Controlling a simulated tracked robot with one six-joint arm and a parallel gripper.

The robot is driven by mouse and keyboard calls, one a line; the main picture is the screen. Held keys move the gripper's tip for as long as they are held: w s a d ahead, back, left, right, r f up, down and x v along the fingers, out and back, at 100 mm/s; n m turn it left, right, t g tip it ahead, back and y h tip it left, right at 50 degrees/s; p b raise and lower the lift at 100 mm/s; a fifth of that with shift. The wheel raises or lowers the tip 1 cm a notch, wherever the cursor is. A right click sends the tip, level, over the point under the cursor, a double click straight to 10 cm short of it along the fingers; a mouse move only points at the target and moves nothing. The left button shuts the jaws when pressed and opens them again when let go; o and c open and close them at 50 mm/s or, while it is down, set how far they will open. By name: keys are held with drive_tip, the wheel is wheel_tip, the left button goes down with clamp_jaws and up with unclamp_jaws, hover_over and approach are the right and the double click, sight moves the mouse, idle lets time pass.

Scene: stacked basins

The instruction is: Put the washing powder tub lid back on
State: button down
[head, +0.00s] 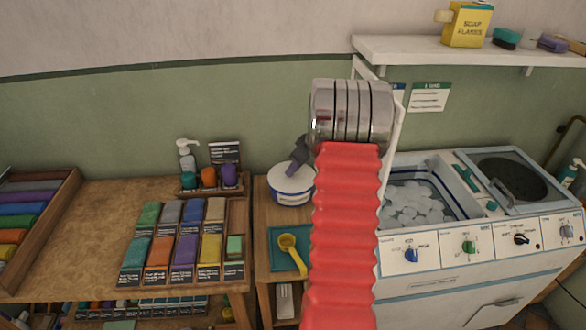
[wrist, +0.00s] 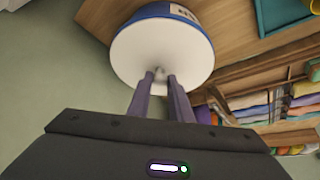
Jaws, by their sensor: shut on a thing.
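The washing powder tub (head: 292,198) is white with a blue band and stands on the small wooden table; its side also shows in the wrist view (wrist: 186,12). The round white lid (wrist: 150,50) lies over the tub's mouth and looks level with its rim in the head view (head: 280,180). I cannot tell whether a small gap is left. My gripper (wrist: 160,80) is shut on the small knob in the middle of the lid. In the head view my gripper (head: 293,168) comes down onto the lid from the upper right, and my red arm hides the tub's right side.
A yellow scoop (head: 290,248) lies on a teal tray (head: 277,262) in front of the tub. A rack of coloured packets (head: 175,243) and a pump bottle (head: 186,156) stand to the left. A twin-tub washer (head: 470,250) stands at the right.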

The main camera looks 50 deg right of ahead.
drive_tip(key=c, duration=1.5)
unclamp_jaws()
drive_tip(key=o, duration=0.4)
drive_tip(key=shift+r, duration=0.2)
drive_tip(key=shift+r, duration=3.35)
